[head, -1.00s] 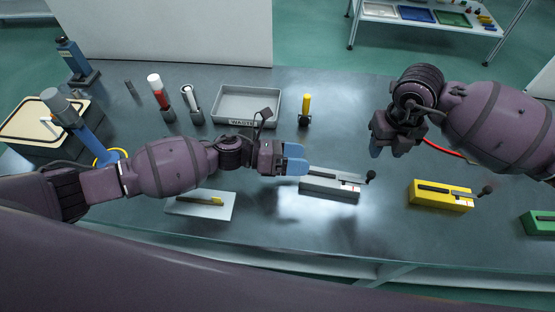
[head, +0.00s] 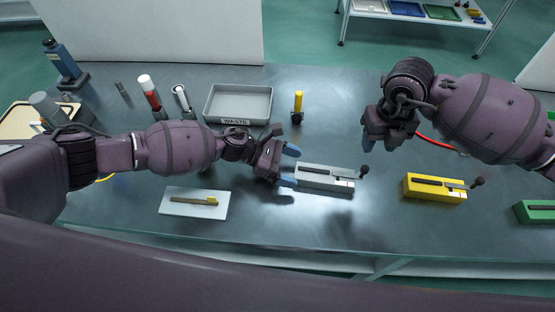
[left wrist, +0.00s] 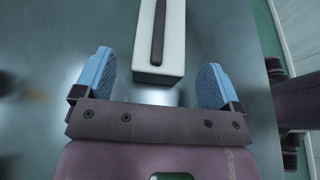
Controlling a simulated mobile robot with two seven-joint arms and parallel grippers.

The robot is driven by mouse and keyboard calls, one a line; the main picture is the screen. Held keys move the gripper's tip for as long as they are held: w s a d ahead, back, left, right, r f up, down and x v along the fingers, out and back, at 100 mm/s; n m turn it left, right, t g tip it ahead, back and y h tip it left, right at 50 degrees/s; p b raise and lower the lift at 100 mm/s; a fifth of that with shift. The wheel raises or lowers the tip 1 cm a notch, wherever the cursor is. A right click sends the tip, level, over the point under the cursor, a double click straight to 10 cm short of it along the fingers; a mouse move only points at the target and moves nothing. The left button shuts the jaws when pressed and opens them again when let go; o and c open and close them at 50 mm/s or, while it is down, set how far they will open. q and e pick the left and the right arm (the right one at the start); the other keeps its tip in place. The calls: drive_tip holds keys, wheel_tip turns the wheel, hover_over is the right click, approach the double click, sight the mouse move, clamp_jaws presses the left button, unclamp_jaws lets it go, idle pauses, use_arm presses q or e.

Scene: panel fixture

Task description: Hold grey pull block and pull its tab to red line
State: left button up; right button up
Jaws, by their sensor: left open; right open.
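The grey pull block (head: 322,182) lies on the table with a dark slot along its top. Its tab, a dark ball knob (head: 364,171), sticks out at its right end, with a small reddish mark near that end. My left gripper (head: 289,166) is open at the block's left end. In the left wrist view the grey block (left wrist: 158,62) lies ahead, centred between the blue fingertips (left wrist: 160,82) of my left gripper, apart from both. My right gripper (head: 378,142) is open and empty above the table, behind and to the right of the grey block.
A yellow pull block (head: 434,189) and a green one (head: 535,212) lie to the right. A waste tray (head: 238,120) and a yellow-topped holder (head: 297,108) stand behind. A white plate with a yellow-brown tool (head: 195,203) lies front left.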

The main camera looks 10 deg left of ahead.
sight(301, 170)
use_arm(q)
drive_tip(key=shift+x, duration=2.6)
